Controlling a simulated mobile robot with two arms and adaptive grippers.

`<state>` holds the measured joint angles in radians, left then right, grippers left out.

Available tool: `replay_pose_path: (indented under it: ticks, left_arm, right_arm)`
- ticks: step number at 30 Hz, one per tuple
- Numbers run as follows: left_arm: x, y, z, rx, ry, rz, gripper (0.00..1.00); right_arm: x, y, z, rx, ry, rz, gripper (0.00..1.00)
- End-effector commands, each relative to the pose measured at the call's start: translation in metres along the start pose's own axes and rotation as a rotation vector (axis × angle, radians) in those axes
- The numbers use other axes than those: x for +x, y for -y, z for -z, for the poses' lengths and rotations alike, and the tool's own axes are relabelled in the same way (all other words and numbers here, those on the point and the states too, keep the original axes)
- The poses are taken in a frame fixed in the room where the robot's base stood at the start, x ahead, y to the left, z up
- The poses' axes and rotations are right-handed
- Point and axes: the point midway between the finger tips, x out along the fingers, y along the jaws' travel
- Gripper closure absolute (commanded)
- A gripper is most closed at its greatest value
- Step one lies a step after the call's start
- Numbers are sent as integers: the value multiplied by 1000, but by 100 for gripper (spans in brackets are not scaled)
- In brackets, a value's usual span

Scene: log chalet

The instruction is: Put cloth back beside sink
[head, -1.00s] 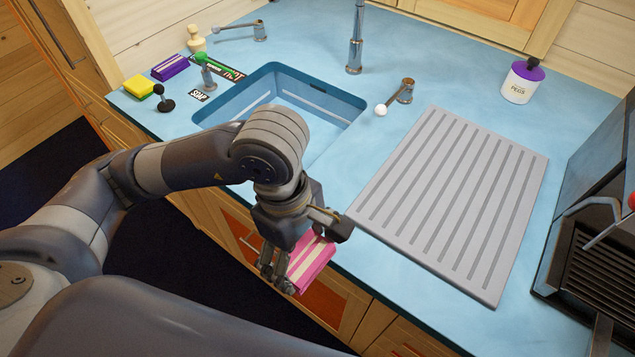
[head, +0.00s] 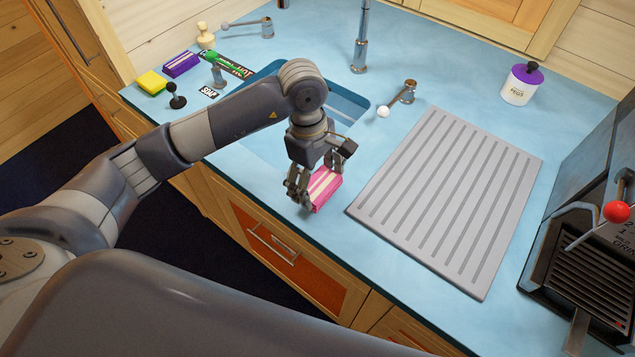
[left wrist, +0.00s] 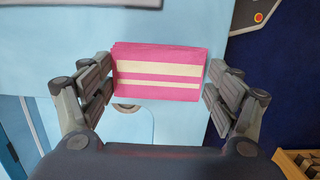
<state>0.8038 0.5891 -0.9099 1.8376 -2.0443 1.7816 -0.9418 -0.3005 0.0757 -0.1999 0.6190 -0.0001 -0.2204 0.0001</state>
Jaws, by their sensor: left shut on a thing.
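The pink cloth (head: 323,187), folded into a block with cream stripes, is in my left gripper (head: 318,188). In the left wrist view the cloth (left wrist: 160,73) lies between the two fingers (left wrist: 159,88), which are shut on it. In the head view, cloth and gripper are over the blue counter near its front edge, between the sink and the grooved drainboard. I cannot tell whether the cloth touches the counter. The sink (head: 350,103) is partly hidden behind my left arm. My right gripper is not in view.
The grooved drainboard (head: 450,195) lies to the right of the gripper. A tap (head: 360,45) and a lever (head: 408,92) stand behind. A yellow sponge (head: 151,83) and a purple folded cloth (head: 181,64) are at the far left. A black grill (head: 590,250) stands at right.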

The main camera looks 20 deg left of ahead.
Motion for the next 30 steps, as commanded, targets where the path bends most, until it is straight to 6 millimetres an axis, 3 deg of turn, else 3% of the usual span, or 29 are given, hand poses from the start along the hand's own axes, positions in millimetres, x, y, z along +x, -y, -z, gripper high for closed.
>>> replay_pose_path:
  ticks: [6, 18, 19, 21, 30]
  left_arm:
    - [24, 2, 2, 0, 1, 4, 48]
    - [31, 2, 4, 1, -1, 2, 48]
    - [29, 2, 3, 1, -1, 2, 13]
    - [29, 2, 3, 1, -1, 2, 0]
    - [29, 2, 3, 1, -1, 2, 0]
  right_arm:
    - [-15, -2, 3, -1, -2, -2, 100]
    - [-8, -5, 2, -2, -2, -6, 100]
    - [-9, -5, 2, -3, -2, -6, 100]
    - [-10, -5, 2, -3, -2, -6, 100]
    - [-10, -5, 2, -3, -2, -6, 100]
